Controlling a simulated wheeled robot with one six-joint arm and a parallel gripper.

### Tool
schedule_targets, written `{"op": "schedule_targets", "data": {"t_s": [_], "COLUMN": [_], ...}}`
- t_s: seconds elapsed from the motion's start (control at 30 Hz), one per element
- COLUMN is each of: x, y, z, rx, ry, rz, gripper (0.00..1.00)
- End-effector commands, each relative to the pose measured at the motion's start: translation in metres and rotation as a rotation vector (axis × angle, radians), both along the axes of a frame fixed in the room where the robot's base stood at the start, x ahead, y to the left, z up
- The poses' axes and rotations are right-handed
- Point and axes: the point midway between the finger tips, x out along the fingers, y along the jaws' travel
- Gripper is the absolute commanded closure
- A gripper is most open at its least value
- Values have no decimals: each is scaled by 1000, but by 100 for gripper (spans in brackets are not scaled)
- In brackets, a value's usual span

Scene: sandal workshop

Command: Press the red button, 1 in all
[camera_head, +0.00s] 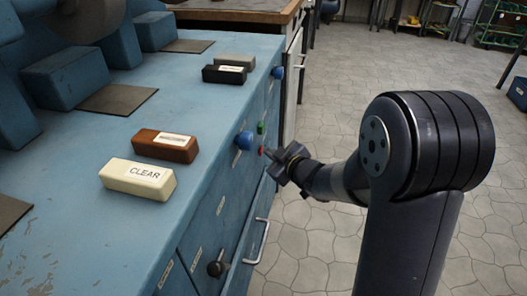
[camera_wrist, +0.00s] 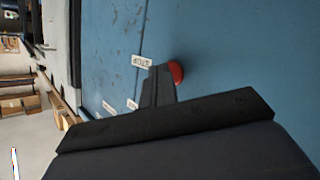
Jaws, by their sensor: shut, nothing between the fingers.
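The red button (camera_head: 261,150) is on the blue front panel of the workbench, below a green button (camera_head: 261,128). It also shows in the wrist view (camera_wrist: 178,72) as a red dome, partly hidden by my fingers. My gripper (camera_head: 270,157) is shut and empty, and points at the panel from the right. In the wrist view my fingertips (camera_wrist: 161,68) are just beside the red button's left side. I cannot tell whether they touch it. A white label reading STOP (camera_wrist: 140,61) is on the panel near the button.
Blue knobs (camera_head: 244,139) (camera_head: 278,73), a black knob (camera_head: 216,269) and a drawer handle (camera_head: 257,241) stick out from the bench front. A cream CLEAR block (camera_head: 138,179), a brown block (camera_head: 165,145) and a black block (camera_head: 224,74) lie on the bench top. The floor on the right is mostly clear.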

Motion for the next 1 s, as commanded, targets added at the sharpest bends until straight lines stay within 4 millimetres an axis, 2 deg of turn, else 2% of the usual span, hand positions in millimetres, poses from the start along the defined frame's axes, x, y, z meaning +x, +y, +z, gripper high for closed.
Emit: {"op": "schedule_targets", "data": {"t_s": [0.43, 0.8, 1.0], "x": [0, -3, -3], "y": [1, -15, -15], "z": [1, 1, 0], "rx": [0, 1, 1], "ry": [-1, 0, -1], "rz": [1, -1, 0], "gripper": [100, 100, 100]}}
